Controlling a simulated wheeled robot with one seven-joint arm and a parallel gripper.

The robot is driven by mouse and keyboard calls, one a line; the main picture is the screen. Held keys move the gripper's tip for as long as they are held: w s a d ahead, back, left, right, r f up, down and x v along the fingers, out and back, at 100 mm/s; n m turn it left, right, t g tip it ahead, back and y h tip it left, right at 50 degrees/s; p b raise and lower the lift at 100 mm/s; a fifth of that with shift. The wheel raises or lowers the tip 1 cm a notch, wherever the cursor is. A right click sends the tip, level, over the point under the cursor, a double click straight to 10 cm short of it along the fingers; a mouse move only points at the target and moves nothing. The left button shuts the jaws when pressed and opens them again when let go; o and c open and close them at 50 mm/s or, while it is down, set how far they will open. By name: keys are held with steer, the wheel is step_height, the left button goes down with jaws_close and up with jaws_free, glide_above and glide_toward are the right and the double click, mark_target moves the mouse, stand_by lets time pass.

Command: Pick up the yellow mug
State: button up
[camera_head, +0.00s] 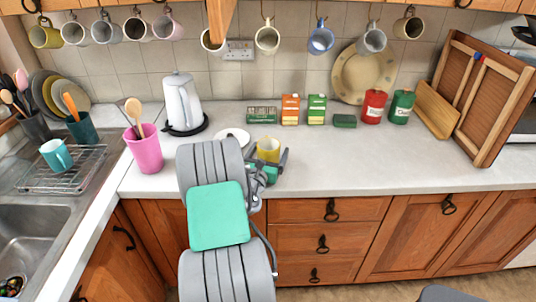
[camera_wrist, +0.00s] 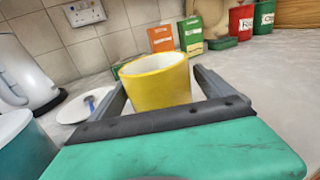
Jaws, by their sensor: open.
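The yellow mug (camera_head: 268,148) stands upright on the white counter, just beyond the end of my arm. In the wrist view the mug (camera_wrist: 158,84) is close, with its pale inside showing at the top. My gripper (camera_head: 267,160) is open, and in the wrist view its two dark fingers (camera_wrist: 160,92) lie on either side of the mug. I cannot tell whether either finger touches it. The mug's lower part is hidden behind the gripper's dark bar, and its handle does not show clearly.
A white plate (camera_head: 232,137) lies behind left of the mug, near the kettle (camera_head: 182,103). A teal cup (camera_wrist: 22,145) stands close at left. Cartons (camera_head: 290,109) and tins stand behind. Mugs hang above, including another yellow one (camera_head: 45,36). The counter to the right is clear.

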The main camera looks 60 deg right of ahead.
steer(key=shift+c, duration=0.5)
steer(key=c, duration=1.7)
